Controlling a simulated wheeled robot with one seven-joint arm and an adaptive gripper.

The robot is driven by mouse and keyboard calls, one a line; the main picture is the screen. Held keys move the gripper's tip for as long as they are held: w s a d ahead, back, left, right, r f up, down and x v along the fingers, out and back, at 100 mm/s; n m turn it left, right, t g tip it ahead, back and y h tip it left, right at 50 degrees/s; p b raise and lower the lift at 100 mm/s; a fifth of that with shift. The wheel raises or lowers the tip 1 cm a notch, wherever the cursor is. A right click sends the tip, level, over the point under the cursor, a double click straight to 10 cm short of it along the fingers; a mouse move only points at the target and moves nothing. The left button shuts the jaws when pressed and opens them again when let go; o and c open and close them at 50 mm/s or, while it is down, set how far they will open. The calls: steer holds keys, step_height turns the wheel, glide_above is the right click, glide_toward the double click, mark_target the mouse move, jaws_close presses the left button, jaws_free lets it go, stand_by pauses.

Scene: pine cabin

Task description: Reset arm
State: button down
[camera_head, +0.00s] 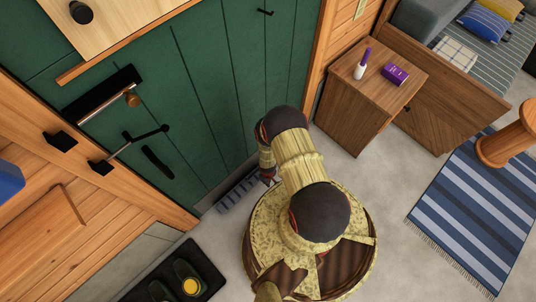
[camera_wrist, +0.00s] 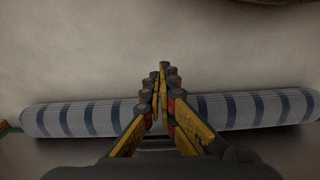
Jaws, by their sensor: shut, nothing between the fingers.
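My gripper (camera_wrist: 161,72) shows in the wrist view with its two fingers together and nothing between them. It points down over the pale floor, just past a blue and white striped roll (camera_wrist: 70,118) that lies across the view. I cannot tell whether the fingers touch the roll. In the head view my arm folds over my round base, and the gripper is mostly hidden behind the arm near the green door (camera_head: 220,90). The striped roll (camera_head: 238,190) also shows there, on the floor along the foot of the door.
A wooden nightstand (camera_head: 350,110) with a purple box (camera_head: 396,73) and a white and purple bottle (camera_head: 362,64) stands right of the door. A striped rug (camera_head: 470,220), a stool (camera_head: 508,138) and a bed are further right. A dark tray (camera_head: 210,278) lies lower left. Floor between is clear.

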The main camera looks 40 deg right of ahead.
step_height(320, 180, up, 7)
steer(key=p, duration=0.2)
steer(key=shift+s+f, duration=0.15)
steer(key=shift+s, duration=0.05)
